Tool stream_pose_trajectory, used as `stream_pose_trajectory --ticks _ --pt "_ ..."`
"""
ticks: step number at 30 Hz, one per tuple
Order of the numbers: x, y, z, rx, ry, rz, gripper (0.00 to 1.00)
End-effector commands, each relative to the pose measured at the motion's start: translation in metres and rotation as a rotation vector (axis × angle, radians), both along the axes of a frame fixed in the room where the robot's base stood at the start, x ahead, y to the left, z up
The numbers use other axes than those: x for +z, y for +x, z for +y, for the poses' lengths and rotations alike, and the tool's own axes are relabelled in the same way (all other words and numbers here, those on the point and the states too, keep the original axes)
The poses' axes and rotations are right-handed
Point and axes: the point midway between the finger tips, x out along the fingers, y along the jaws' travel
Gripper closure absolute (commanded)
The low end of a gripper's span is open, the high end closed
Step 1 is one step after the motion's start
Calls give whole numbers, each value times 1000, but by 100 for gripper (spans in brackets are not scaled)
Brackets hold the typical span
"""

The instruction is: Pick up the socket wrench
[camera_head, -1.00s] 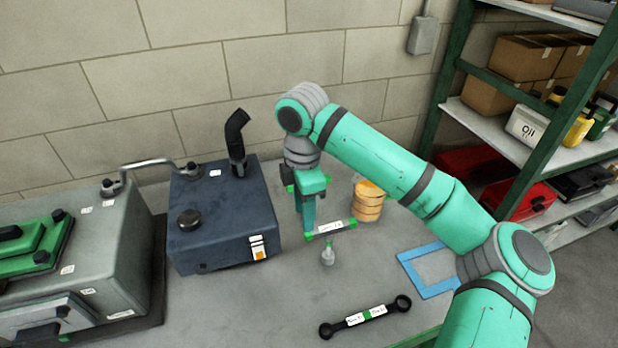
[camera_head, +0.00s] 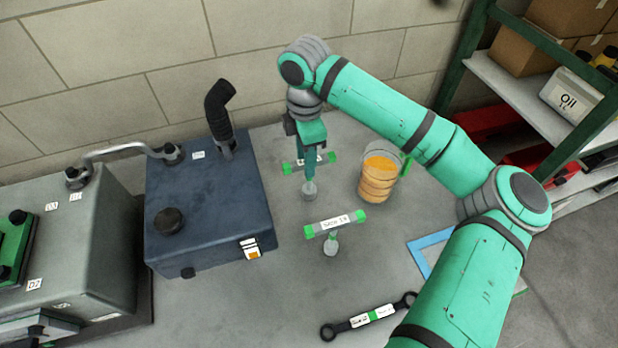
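Two T-shaped tools with green-ended bars and white labels stand on the grey worktop. The nearer one (camera_head: 336,224) is clear of my arm; its small label is hard to read, so I cannot be sure which is the socket wrench. The farther one (camera_head: 327,159) is partly hidden behind my gripper (camera_head: 311,166), which points down in front of or at its bar. I cannot tell whether the fingers touch it, or whether they are open or shut.
A dark blue tank (camera_head: 208,215) with a black spout stands left, beside a grey engine block (camera_head: 95,255). A clear container of orange pieces (camera_head: 377,180) stands right of my gripper. A blue frame (camera_head: 419,258) lies at right. Shelving (camera_head: 520,95) stands beyond.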

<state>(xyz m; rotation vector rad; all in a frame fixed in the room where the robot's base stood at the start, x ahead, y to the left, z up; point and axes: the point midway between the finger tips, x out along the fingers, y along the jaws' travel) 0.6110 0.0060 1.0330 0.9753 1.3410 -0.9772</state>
Motion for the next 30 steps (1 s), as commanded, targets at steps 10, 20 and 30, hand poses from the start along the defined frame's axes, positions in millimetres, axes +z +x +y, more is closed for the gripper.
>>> stream_pose_trajectory --ticks 10,20,30 --pt "-32 -2 -6 2 0 1 62" --pt "-57 -1 -6 2 1 -1 62" --pt "-57 -2 -8 0 1 0 100"
